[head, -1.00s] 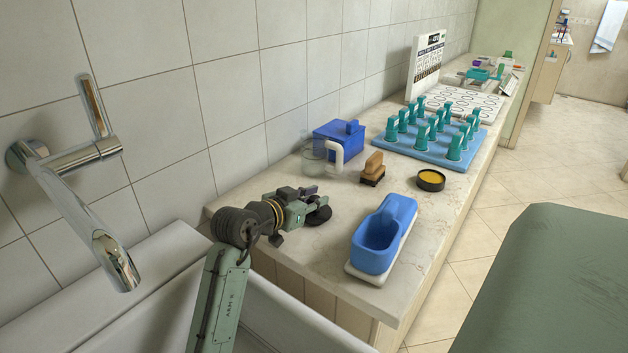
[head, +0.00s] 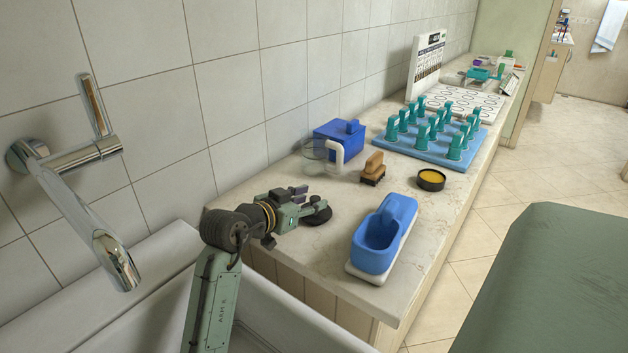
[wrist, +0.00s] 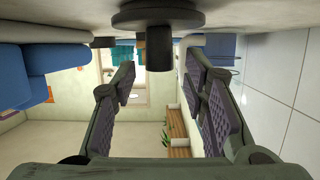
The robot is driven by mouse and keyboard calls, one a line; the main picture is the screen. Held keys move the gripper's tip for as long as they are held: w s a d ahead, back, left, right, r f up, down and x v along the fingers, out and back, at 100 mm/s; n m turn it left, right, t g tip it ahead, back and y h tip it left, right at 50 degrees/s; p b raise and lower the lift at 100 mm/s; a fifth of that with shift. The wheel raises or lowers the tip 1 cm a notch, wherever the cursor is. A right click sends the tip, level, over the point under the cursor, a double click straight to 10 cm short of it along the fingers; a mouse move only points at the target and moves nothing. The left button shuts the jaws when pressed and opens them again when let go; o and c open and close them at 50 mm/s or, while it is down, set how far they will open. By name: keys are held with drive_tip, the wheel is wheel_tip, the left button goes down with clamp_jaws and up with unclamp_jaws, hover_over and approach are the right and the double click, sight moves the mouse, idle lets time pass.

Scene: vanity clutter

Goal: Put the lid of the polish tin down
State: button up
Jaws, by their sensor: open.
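The dark round lid (head: 318,214) lies flat on the counter, left of the blue caddy, and appears to rest on the surface. In the upside-down wrist view the lid (wrist: 185,18) shows with its knob (wrist: 158,50) pointing away from the counter. My gripper (head: 306,200) is beside the lid on its left. In the wrist view my gripper (wrist: 160,78) is open, its padded fingers wide apart on either side of the knob with clear gaps. The open polish tin (head: 431,180), black with yellow polish, stands farther back on the right.
A blue caddy (head: 378,245) on a white tray stands near the front edge. A wooden brush (head: 373,168), a clear glass jug (head: 318,157) and a blue box (head: 337,138) stand behind the lid. Farther back is a blue board (head: 400,152) with several teal pegs.

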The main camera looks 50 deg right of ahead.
drive_tip(key=v, duration=0.9)
drive_tip(key=shift+a+r, duration=0.15)
drive_tip(key=shift+a, duration=0.2)
